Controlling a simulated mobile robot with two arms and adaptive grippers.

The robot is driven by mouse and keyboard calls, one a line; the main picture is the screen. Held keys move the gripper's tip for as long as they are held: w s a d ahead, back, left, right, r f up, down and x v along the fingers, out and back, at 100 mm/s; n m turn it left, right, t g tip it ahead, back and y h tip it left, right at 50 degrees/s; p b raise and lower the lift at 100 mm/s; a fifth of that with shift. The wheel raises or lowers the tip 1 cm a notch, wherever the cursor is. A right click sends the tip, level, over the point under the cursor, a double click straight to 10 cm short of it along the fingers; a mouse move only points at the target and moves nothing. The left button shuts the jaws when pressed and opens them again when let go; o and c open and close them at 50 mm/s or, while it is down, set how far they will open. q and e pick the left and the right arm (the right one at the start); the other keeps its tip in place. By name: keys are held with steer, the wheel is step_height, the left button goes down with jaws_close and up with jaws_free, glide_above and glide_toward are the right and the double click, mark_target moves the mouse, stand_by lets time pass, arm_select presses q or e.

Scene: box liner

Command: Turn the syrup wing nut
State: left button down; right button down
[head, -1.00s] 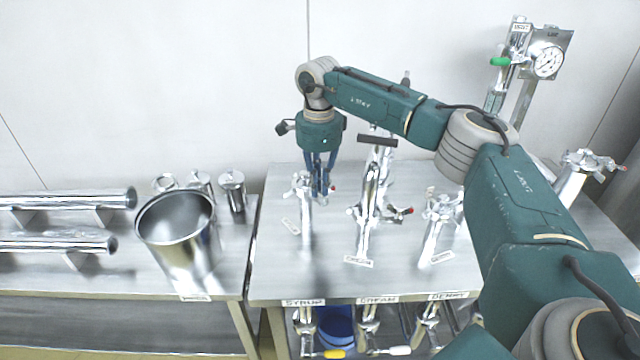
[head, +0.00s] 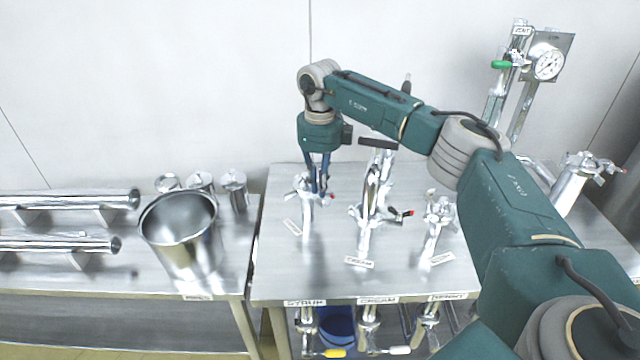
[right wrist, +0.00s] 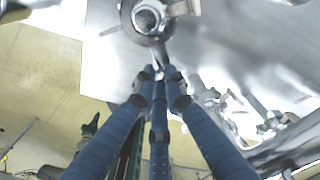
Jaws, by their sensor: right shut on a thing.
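The syrup fitting (head: 304,212) is the leftmost upright metal pipe on the right-hand table, above the SYRUP label (head: 305,302). Its clamp and wing nut are near its top, largely hidden in the head view by my right gripper (head: 318,188), which points straight down there. In the right wrist view, the blue fingers (right wrist: 160,78) are closed together on the small metal wing nut (right wrist: 160,57), just beside the round pipe end (right wrist: 148,17). My left gripper is not in view.
The cream fitting (head: 368,205) stands close to the right of my gripper, with another clamped fitting (head: 436,220) beyond it. A steel bucket (head: 180,235) and lidded cans stand on the left table. A gauge (head: 547,62) is at the back right.

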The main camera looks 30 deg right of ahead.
steer(key=shift+w+d+r+m, duration=0.1)
steer(key=shift+w+r+m, duration=0.1)
steer(key=shift+m, duration=0.8)
steer(key=c, duration=1.8)
jaws_free()
steer(key=shift+f, duration=0.1)
step_height(320, 180, up, 12)
